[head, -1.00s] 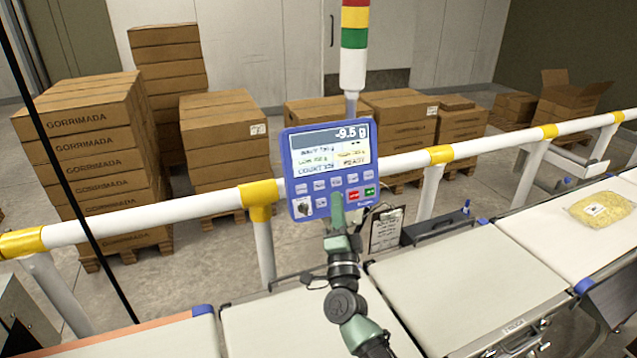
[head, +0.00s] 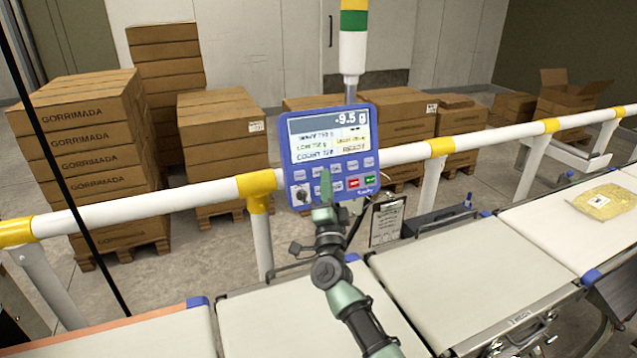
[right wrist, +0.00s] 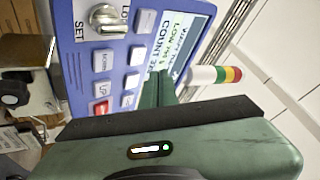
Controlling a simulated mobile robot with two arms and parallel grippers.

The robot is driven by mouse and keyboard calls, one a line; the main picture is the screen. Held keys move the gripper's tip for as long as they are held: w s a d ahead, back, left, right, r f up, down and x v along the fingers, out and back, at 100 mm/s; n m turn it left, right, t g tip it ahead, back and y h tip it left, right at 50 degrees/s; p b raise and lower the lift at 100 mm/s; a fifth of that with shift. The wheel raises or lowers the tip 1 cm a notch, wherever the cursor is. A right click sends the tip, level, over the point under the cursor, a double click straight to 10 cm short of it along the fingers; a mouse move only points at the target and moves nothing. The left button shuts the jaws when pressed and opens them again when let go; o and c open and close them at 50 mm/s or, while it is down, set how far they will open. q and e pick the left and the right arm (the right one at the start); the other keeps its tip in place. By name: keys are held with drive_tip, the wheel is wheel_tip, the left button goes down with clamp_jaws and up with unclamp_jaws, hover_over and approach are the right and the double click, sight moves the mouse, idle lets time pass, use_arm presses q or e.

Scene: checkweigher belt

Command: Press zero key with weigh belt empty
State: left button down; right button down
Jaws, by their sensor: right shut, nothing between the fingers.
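The blue weigher panel (head: 375,140) is on a post behind the belts; its display (head: 330,132) reads -9.5 g. Below it are rows of pale keys, a red and a green key, and a knob (head: 300,194). My right gripper (head: 325,178) is shut and empty, its tips in front of the upper key rows. In the right wrist view the tips (right wrist: 158,84) overlap the panel (right wrist: 85,50) by the screen's edge; contact cannot be told. The zero key's label is not readable. The middle belt (head: 450,280), seemingly the weigh belt, is bare. My left gripper is out of view.
A yellow bag (head: 604,201) lies on the right-hand belt (head: 545,225). A white and yellow rail (head: 150,206) runs behind the belts. A clipboard (head: 387,222) hangs below the panel. A signal tower (head: 353,40) stands behind it, and stacked cartons (head: 85,150) stand beyond the rail.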

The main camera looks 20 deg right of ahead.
drive_tip(key=shift+w+d+f+b, duration=0.1)
drive_tip(key=shift+w+f+b, duration=0.15)
drive_tip(key=shift+w+b, duration=0.45)
drive_tip(key=shift+w, duration=0.2)
idle(1.3)
drive_tip(key=shift+w+f, duration=0.1)
drive_tip(key=shift+w, duration=0.3)
drive_tip(key=shift+w+f+b, duration=0.1)
drive_tip(key=shift+w+b, duration=0.25)
drive_tip(key=shift+b, duration=0.2)
idle(0.5)
drive_tip(key=shift+s+r+p, duration=0.2)
drive_tip(key=shift+s+p, duration=0.6)
